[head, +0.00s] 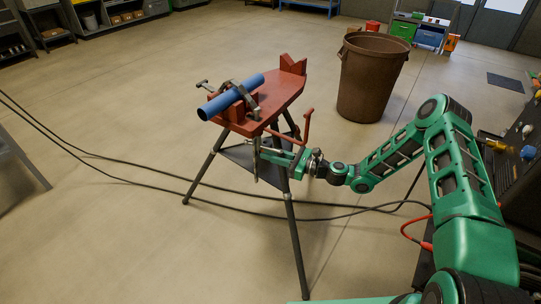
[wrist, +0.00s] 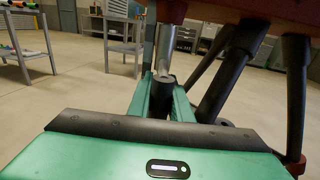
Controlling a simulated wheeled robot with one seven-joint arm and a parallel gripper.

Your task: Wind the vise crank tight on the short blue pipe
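The red tripod vise (head: 262,122) stands in the middle of the head view. The short blue pipe (head: 231,96) lies tilted across its top, under a grey clamp yoke (head: 250,100). My gripper (head: 262,157) is below the red top, at an upright grey crank rod (head: 256,172). In the wrist view, a steel rod (wrist: 168,50) runs down into a dark cylindrical grip (wrist: 161,82). My green fingers (wrist: 164,100) stand on both sides of this grip and appear shut on it. The pipe and clamp are out of the wrist view.
A brown bin (head: 370,80) stands behind the vise to the right. Black tripod legs (head: 295,235) and a dark shelf (head: 240,155) are close to my gripper. Cables (head: 120,168) run across the floor. The floor to the left is mostly clear.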

